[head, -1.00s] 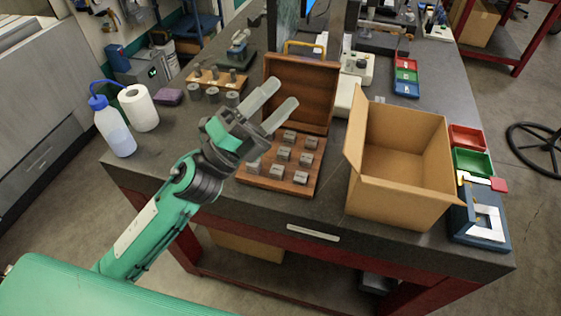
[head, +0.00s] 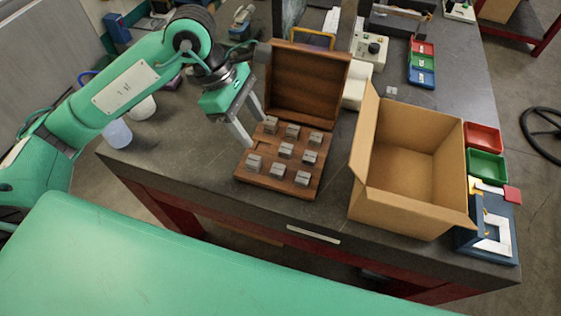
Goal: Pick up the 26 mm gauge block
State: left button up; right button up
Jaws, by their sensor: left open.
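Several small grey gauge blocks (head: 286,150) stand in rows on the base of an open wooden case (head: 316,187). Their size marks are too small to read, so I cannot tell which is the 26 mm one. My left gripper (head: 252,130) is open and points down at the left side of the case, close to its left edge. Nothing shows between its fingers. The case lid (head: 307,85) stands upright behind the blocks. My right gripper is not in view.
An open cardboard box (head: 407,175) stands right of the case. Red and green bins (head: 487,166) and a blue fixture (head: 487,232) lie beyond it. A white bottle (head: 117,133) stands at the left. The bench front edge is clear.

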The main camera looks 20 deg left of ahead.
pick_arm(q)
jog(key=p, duration=0.2)
send_over(278, 168)
jog(key=a, duration=0.3)
notch_tip(278, 168, down, 8)
jog(key=shift+w+r, duration=0.1)
jog(key=shift+d+f+p, duration=0.2)
jog(key=shift+p, duration=0.15)
jog(key=p+x, duration=0.2)
jog(key=x, duration=0.2)
jog(key=shift+d, duration=0.1)
jog(key=shift+d+f, duration=0.1)
jog(key=shift+f, duration=0.2)
grip_shut()
